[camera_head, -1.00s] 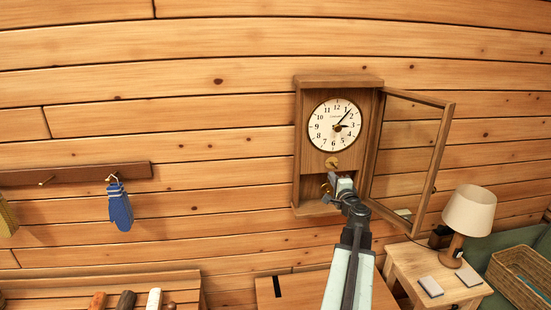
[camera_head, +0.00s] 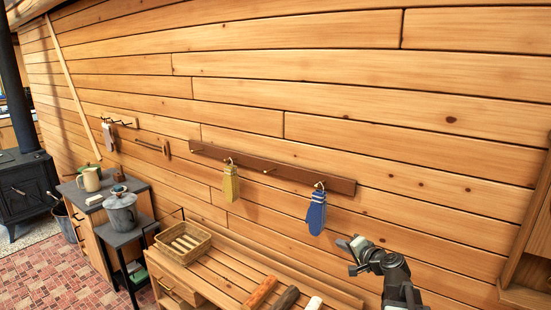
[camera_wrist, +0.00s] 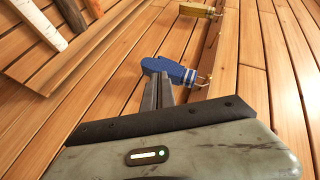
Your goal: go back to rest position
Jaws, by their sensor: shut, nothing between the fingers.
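My gripper (camera_head: 352,254) is in the lower right of the head view, in front of the plank wall and to the right of a blue mitten (camera_head: 316,214). In the wrist view my gripper's fingers (camera_wrist: 158,90) are together with nothing between them. The blue mitten (camera_wrist: 170,70) shows just beyond the fingertips there, hanging from a hook; I cannot tell the exact gap. The open wooden clock case (camera_head: 528,250) shows only as a part at the right edge of the head view.
A hook rail (camera_head: 270,168) on the wall also holds a yellow mitten (camera_head: 231,184). A black stove (camera_head: 27,188) and a side cabinet (camera_head: 92,225) with pots stand at left. Brick floor lies at lower left.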

